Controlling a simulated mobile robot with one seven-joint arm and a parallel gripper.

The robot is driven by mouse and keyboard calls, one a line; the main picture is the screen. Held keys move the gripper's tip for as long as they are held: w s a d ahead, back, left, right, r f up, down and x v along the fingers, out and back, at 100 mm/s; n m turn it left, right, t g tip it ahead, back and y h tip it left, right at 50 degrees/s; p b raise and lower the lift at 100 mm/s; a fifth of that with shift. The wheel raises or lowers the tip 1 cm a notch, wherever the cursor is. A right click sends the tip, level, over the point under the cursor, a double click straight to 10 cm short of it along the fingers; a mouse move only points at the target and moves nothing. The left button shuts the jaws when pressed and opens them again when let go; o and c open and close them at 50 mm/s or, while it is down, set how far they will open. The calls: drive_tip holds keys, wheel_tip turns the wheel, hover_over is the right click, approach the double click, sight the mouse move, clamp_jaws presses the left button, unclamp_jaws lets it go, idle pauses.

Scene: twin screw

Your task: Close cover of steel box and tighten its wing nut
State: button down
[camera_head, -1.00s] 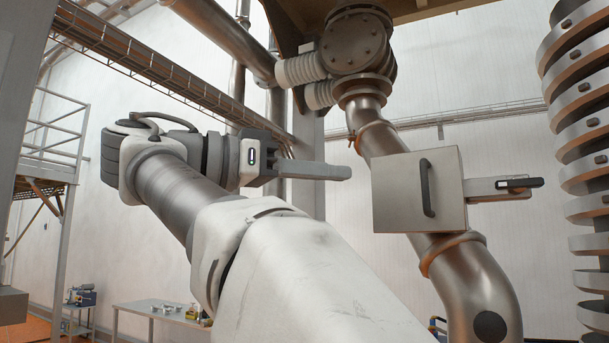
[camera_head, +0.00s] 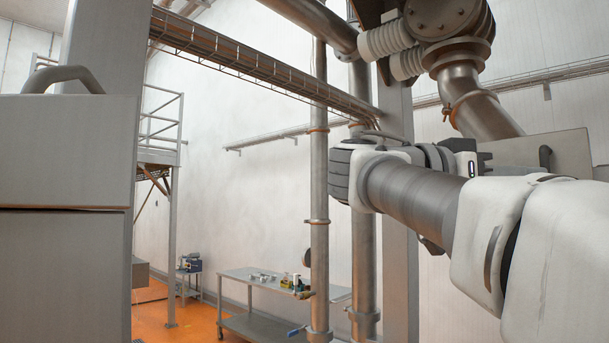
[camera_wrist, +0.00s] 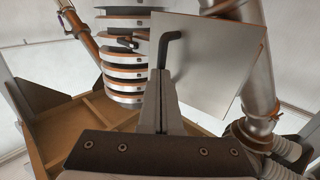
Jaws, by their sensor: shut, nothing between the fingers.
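A flat grey steel panel with a dark handle, which looks like the box cover, shows in the wrist view (camera_wrist: 225,62). In the head view the panel (camera_head: 540,150) is at the right edge, partly hidden behind my arm. Its dark handle (camera_wrist: 172,42) lies just beyond my fingertips in the wrist view; I cannot tell whether they touch. My gripper (camera_wrist: 163,78) is shut and empty; in the head view its fingers are mostly hidden by my arm. A small bracket (camera_wrist: 122,41) beside the panel may carry the wing nut, but it is too small to tell.
A large grey cabinet (camera_head: 65,250) with a handle on top fills the left of the head view. Vertical pipes (camera_head: 319,190) stand behind my arm. A steel table (camera_head: 265,285) with small items stands farther back. A stack of metal rings (camera_wrist: 125,75) is behind the panel.

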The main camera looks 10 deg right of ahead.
drive_tip(key=shift+d+f, duration=0.1)
drive_tip(key=shift+d, duration=0.05)
drive_tip(key=d+b, duration=0.1)
drive_tip(key=b, duration=0.1)
drive_tip(key=t+b, duration=0.1)
drive_tip(key=shift+s+d+n+b, duration=0.35)
drive_tip(key=shift+d+n+b, duration=0.05)
idle(0.3)
drive_tip(key=shift+a, duration=0.1)
